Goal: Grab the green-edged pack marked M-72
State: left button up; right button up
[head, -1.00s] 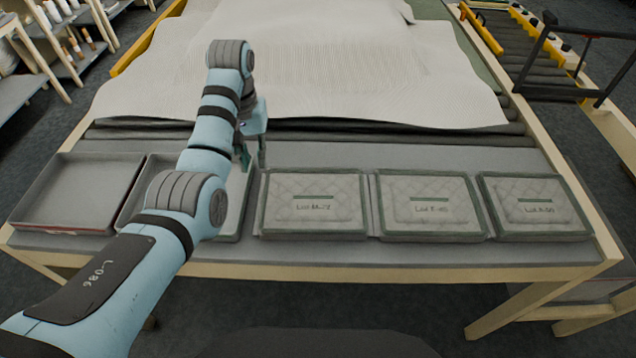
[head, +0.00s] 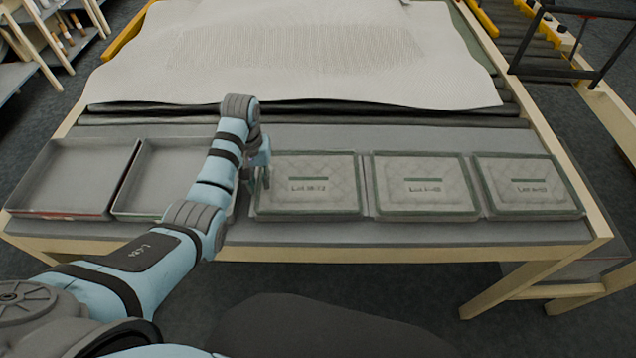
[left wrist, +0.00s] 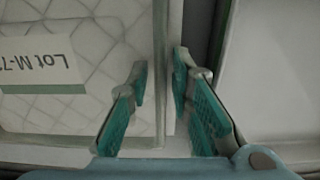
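My left gripper (head: 257,182) is at the pack's left edge. In the left wrist view its green-padded fingers (left wrist: 160,68) are apart, one on each side of the pack's edge. I cannot tell whether they touch it. My right gripper is in neither view.
Two similar packs, one in the middle (head: 425,188) and one at the right (head: 528,188), lie in the same row. Empty grey trays stand left, at the far left (head: 75,213) and beside my arm (head: 160,150). White wadding (head: 300,60) covers the table behind.

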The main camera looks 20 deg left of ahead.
pick_arm(q)
jog(key=shift+s, duration=0.2)
jog(key=shift+w, duration=0.1)
grip_shut()
jog(key=shift+d, duration=0.1)
